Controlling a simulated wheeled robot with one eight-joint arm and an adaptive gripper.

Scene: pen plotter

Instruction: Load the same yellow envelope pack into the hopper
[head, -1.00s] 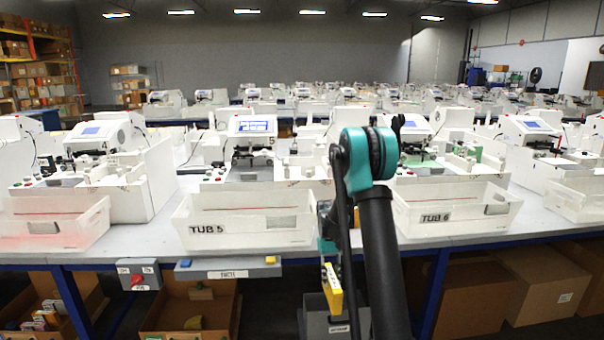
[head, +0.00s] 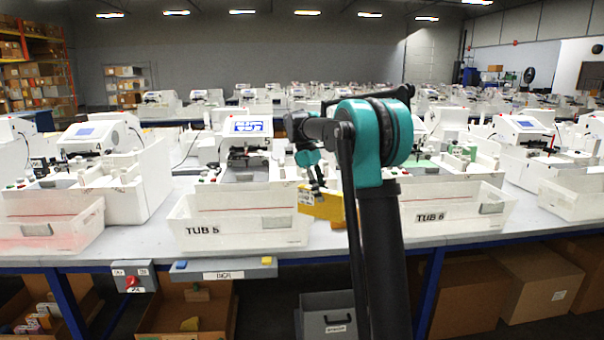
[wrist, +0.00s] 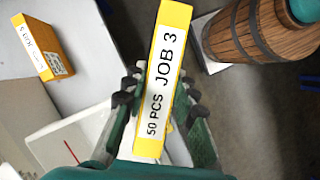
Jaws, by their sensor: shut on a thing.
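My gripper (head: 315,180) is shut on a yellow envelope pack (head: 328,207), just right of the tub marked TUB 5 (head: 245,240). The pack is about level with the tub's upper part; my arm hides its right end. In the wrist view the pack (wrist: 172,50) stands between the black-tipped fingers of my gripper (wrist: 157,88), its white label reading "50 PCS JOB 3". A second yellow pack (wrist: 45,42) with a job label lies at upper left there, apart from my gripper. The machine with a lit screen (head: 250,127) stands behind TUB 5; I cannot make out its hopper clearly.
A tub marked TUB 6 (head: 465,215) stands to the right of my arm. A grey button box (head: 225,268) and a box with a red knob (head: 133,280) sit at the table's front edge. A wooden barrel (wrist: 262,28) shows at the wrist view's right.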

